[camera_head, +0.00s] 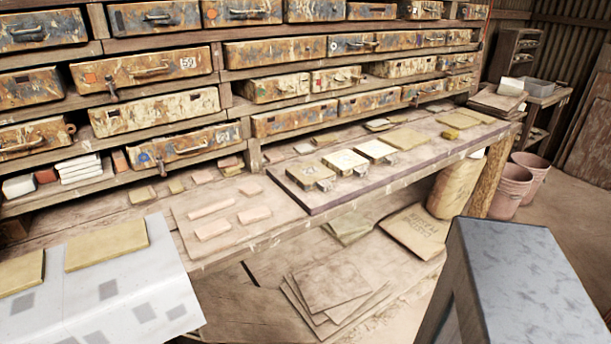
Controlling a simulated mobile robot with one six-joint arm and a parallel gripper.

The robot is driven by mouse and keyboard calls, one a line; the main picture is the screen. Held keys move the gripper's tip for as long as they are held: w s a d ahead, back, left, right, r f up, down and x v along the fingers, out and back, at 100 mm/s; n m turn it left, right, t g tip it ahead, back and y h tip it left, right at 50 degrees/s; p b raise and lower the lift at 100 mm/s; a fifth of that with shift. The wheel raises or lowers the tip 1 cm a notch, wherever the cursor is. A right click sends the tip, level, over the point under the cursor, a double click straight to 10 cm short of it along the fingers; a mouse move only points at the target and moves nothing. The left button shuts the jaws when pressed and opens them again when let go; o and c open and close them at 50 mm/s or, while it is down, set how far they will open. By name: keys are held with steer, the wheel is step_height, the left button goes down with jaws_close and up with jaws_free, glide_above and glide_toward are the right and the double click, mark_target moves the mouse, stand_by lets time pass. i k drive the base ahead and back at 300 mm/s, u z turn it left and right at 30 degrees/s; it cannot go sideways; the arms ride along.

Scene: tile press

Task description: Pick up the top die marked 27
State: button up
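No mark reading 27 is legible in the head view. Worn, paint-chipped boxes with metal handles fill the shelves; one carries a pale number label (188,63) that looks like 50 or 59. My gripper is not in view.
The wooden bench (225,258) runs below the shelves. Pinkish tiles (212,229) lie on a board left of the plates. A pale sheet (110,290) with yellowish slabs covers the lower left. Stacked boards (330,282) lie below the bench. Buckets (512,190) stand at right, beside open floor.

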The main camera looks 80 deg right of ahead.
mark_target(308, 174)
steer(key=u, duration=0.4)
steer(key=k, duration=0.15)
steer(key=z, duration=2.95)
steer(key=k, duration=0.6)
steer(key=u, duration=0.1)
steer(key=i, duration=0.55)
steer(key=z, duration=0.05)
